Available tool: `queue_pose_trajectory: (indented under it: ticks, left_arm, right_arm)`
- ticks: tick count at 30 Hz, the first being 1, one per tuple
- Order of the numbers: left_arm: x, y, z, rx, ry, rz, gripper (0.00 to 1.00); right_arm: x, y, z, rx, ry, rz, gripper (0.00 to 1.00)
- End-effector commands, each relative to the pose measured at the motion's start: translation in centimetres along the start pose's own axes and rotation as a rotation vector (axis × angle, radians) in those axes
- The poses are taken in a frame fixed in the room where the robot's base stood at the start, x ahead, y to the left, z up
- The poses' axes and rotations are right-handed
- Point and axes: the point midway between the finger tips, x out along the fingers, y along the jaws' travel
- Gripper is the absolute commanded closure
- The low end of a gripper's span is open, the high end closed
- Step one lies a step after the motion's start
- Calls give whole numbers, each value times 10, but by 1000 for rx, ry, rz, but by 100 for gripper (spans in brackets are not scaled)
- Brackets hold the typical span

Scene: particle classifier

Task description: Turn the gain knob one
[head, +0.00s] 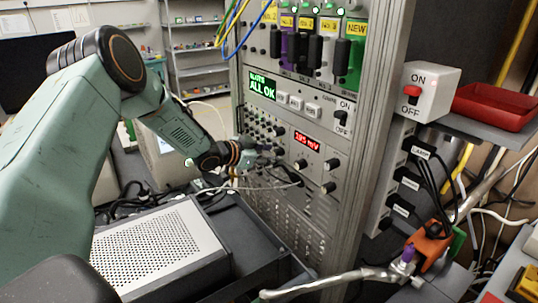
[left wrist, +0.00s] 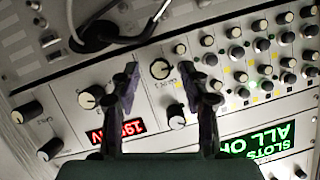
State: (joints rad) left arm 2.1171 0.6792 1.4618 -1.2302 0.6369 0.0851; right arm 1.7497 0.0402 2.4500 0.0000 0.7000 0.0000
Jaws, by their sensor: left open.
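My left gripper (head: 255,157) reaches the instrument panel from the left. In the left wrist view its two dark fingers (left wrist: 162,92) are apart and pointed at the panel. A round black knob with a pale face (left wrist: 161,68) shows in the gap between the fingers, with nothing visibly gripped. Contact cannot be told. The small label beside it is upside down and hard to read. A similar knob (left wrist: 91,97) is left of the fingers and a dark knob (left wrist: 177,123) is nearer the green screen. My right gripper is not in view.
A red display (head: 306,141) and a green screen reading ALL OK (head: 262,86) are on the panel. Cables (left wrist: 100,32) cross close to the fingers. A grey perforated box (head: 160,245) stands below my arm. A red tray (head: 492,105) is at right.

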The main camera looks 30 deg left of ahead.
Motion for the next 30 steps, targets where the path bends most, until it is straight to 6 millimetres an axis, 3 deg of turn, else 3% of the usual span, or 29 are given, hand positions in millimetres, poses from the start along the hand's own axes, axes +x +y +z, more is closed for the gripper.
queue_pose_trajectory:
  ticks: [3, 19, 30]
  left_arm:
    - [0, 0, 0, 0, -1, 0, 54]
    - [-1, 0, 0, -1, -1, 0, 99]
    - [0, 1, 0, 46, 1, -20, 100]
  right_arm:
    - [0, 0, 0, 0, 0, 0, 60]
    - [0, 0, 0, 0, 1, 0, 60]
    - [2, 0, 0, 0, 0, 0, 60]
